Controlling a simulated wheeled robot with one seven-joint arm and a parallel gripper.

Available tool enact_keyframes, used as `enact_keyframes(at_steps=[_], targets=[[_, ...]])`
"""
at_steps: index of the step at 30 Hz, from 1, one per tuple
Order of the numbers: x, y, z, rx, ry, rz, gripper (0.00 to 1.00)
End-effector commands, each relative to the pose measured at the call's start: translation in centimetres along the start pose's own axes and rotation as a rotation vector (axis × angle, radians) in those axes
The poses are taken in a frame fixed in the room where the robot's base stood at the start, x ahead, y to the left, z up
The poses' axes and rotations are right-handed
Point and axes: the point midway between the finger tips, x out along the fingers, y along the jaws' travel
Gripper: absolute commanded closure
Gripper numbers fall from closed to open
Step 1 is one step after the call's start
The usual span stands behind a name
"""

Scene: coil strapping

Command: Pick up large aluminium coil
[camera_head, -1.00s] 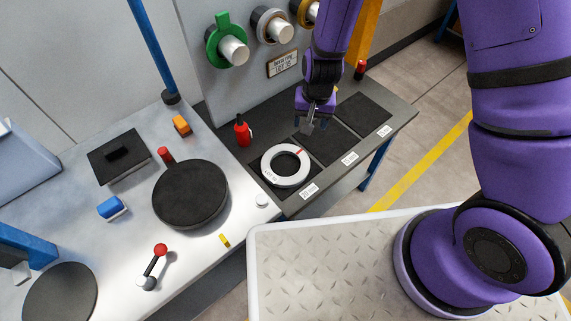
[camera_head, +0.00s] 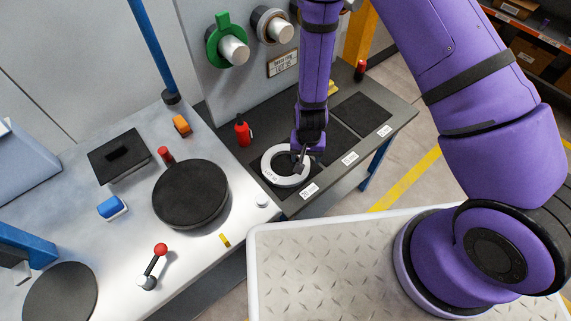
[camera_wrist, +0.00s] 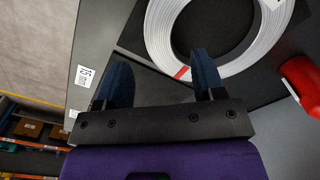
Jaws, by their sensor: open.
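The large aluminium coil (camera_head: 273,175) is a flat pale ring lying on the leftmost black mat of the dark bench. In the wrist view the coil (camera_wrist: 255,58) shows its wound edge and a red mark at its near rim. My gripper (camera_head: 301,167) is over the coil's right side in the head view. In the wrist view my gripper (camera_wrist: 160,75) is open, with its two dark blue fingers apart. The right finger overlaps the coil's near edge in the picture; the left finger is outside the ring. Whether they touch it cannot be told.
A red bottle (camera_head: 243,131) stands just behind the coil and shows close by in the wrist view (camera_wrist: 302,78). A panel with coil pegs (camera_head: 233,50) rises behind. A black turntable (camera_head: 190,193) is on the pale table at left. The right mat (camera_head: 364,112) is empty.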

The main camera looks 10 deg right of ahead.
Motion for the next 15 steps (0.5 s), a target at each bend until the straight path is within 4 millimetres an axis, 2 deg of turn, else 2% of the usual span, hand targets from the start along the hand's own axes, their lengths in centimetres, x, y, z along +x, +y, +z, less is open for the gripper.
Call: enact_keyframes(at_steps=[9, 15], targets=[[3.7, 0.2, -0.3, 0.001, -0.002, 0.001, 0.37], [5.0, 0.2, -0.3, 0.001, -0.001, 0.000, 0.37]])
